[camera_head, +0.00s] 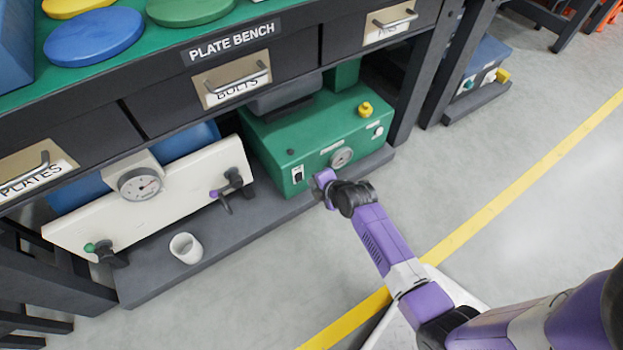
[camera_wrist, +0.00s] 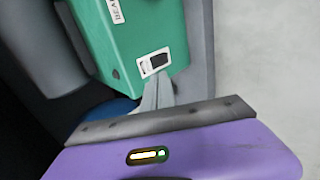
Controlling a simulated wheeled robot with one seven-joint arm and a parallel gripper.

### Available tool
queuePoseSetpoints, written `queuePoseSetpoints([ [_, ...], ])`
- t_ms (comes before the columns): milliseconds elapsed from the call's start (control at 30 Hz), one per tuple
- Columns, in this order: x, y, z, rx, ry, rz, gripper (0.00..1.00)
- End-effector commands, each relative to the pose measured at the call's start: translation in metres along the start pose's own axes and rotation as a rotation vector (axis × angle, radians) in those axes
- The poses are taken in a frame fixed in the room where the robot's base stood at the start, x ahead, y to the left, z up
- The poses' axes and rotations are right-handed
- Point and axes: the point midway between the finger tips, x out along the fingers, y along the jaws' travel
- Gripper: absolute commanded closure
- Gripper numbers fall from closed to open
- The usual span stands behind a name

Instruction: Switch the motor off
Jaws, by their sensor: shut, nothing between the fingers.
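A green motor box (camera_head: 305,125) stands on the low shelf under the bench; its front carries a rocker switch (camera_head: 298,174) on a white plate at the left. In the wrist view the dark rocker switch (camera_wrist: 156,63) sits near the edge of the green box (camera_wrist: 130,42). My gripper (camera_head: 316,182) is just right of the switch in the head view. In the wrist view its grey fingers (camera_wrist: 161,83) are shut and empty, with their tips close beside the switch plate. I cannot tell whether they touch it. The rocker's position is too small to read.
A round dial (camera_head: 341,157) and a yellow knob (camera_head: 365,108) are on the green box. A white panel with a gauge (camera_head: 140,184) and a white cup (camera_head: 186,248) are left on the grey shelf (camera_head: 150,285). Drawers overhang above. The floor at right is clear.

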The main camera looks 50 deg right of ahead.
Motion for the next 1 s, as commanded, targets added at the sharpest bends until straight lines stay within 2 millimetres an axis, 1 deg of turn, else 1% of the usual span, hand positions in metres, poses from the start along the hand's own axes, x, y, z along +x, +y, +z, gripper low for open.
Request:
queuePoseSetpoints([
  [33,-0.012,0.005,0.000,-0.001,0.000,0.001,1.00],
  [100,-0.024,0.007,-0.001,-0.001,0.001,0.000,1.00],
  [200,-0.039,0.010,-0.001,-0.002,0.001,0.000,1.00],
  [333,-0.051,0.011,0.000,-0.001,0.000,0.000,1.00],
  [500,-0.057,0.012,0.000,-0.001,0.001,0.000,1.00],
  [1000,-0.057,0.012,0.000,-0.001,0.000,0.000,1.00],
])
